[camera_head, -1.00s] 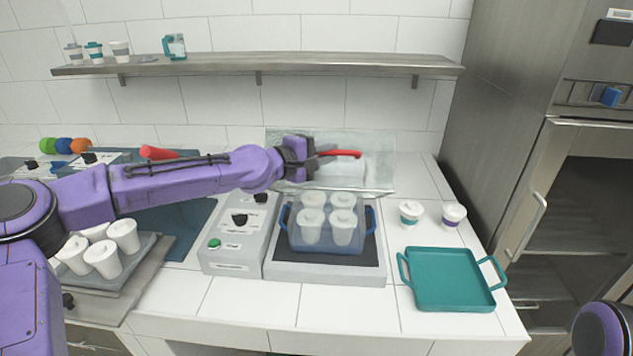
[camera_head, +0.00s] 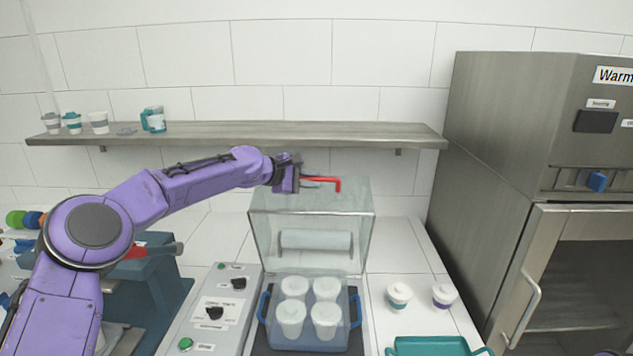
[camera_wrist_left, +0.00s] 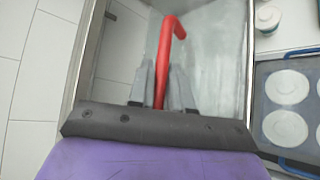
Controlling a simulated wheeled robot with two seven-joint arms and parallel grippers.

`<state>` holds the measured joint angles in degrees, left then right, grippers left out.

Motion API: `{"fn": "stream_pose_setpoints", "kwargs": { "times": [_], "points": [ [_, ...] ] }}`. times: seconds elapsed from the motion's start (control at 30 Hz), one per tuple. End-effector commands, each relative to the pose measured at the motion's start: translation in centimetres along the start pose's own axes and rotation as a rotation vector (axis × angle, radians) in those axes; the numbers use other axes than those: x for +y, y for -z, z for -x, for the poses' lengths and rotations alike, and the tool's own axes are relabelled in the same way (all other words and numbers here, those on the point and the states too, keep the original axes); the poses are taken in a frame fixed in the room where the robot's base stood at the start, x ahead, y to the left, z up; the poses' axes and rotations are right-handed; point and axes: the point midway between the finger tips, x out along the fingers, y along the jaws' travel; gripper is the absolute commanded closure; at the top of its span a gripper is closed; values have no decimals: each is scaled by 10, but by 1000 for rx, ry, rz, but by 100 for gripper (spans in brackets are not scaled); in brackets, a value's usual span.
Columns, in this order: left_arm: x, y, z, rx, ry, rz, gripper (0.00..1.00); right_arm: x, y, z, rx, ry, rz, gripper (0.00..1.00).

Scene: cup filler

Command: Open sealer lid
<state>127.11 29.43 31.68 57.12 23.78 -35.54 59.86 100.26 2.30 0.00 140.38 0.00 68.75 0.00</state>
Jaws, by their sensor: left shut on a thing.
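The sealer lid (camera_head: 312,222) is a clear box-like cover, raised and tilted up at the back of the sealer, with a pale roller (camera_head: 316,241) visible beneath its top edge. Its red handle (camera_head: 330,182) is at the top. My left gripper (camera_head: 305,182) is shut on this handle. In the left wrist view the red handle (camera_wrist_left: 163,65) passes between the two grey fingers (camera_wrist_left: 161,90). Below the lid, a blue-handled tray (camera_head: 356,309) with several white lidded cups (camera_head: 293,289) sits in the sealer. The right gripper is out of view.
A control panel (camera_head: 211,312) with knobs stands left of the sealer. Two cups (camera_head: 398,296) (camera_head: 444,295) and a teal tray (camera_head: 430,346) are to the right. A wall shelf (camera_head: 230,133) runs above the lid, and a steel warming cabinet (camera_head: 500,130) stands at right.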

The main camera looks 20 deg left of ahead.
Motion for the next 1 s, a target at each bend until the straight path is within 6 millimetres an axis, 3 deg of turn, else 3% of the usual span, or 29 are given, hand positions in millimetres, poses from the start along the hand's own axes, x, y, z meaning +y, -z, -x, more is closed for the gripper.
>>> {"fn": "stream_pose_setpoints", "kwargs": {
  "times": [0.37,0.4,0.47,0.77,0.87,1.0],
  "points": [
    [-5,6,2,5,10,7,100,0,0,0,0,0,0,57],
    [-5,6,2,5,10,7,78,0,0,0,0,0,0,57],
    [-4,6,3,6,10,7,61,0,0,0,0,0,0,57],
    [-3,6,4,6,7,6,61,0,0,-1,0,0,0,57],
    [-4,7,14,6,3,5,61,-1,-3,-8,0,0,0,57],
    [-4,7,46,6,-1,5,61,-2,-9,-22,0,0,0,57]
  ]
}}
